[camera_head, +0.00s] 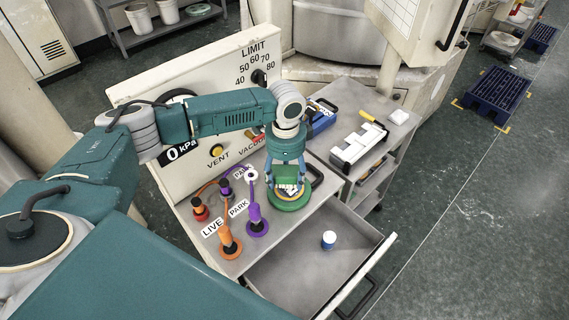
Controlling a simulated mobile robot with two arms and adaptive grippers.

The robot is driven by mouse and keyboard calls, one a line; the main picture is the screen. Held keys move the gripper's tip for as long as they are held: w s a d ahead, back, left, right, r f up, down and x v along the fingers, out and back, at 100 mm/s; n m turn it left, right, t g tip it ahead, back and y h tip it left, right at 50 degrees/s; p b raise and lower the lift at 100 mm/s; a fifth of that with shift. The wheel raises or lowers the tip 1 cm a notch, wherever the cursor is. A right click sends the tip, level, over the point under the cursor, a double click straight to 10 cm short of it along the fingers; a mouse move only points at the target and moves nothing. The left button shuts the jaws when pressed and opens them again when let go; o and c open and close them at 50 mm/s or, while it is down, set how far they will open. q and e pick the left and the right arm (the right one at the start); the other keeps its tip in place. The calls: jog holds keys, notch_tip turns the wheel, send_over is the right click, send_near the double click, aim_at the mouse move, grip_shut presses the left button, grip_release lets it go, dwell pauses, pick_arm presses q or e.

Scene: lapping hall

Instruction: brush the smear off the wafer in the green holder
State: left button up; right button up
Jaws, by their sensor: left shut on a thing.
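My left gripper (288,181) points down over the green holder (291,206) on the grey bench top. It is shut on a small pale thing, apparently a brush, which its fingers mostly hide. The holder is a round green ring with a yellow-orange band inside it. The wafer and any smear on it are hidden under the gripper. I cannot tell whether the held thing touches the wafer. My right gripper is not in view.
An orange valve (228,244) and a purple valve (257,224) stand left of the holder, by LIVE and PARK labels. A side cart bears a white rack (357,147).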

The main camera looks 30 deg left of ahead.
pick_arm(q)
jog(key=shift+a+r, duration=0.1)
jog(key=shift+r, duration=0.8)
jog(key=shift+s+r, duration=0.15)
jog(key=shift+r, duration=0.4)
jog(key=shift+b, duration=0.3)
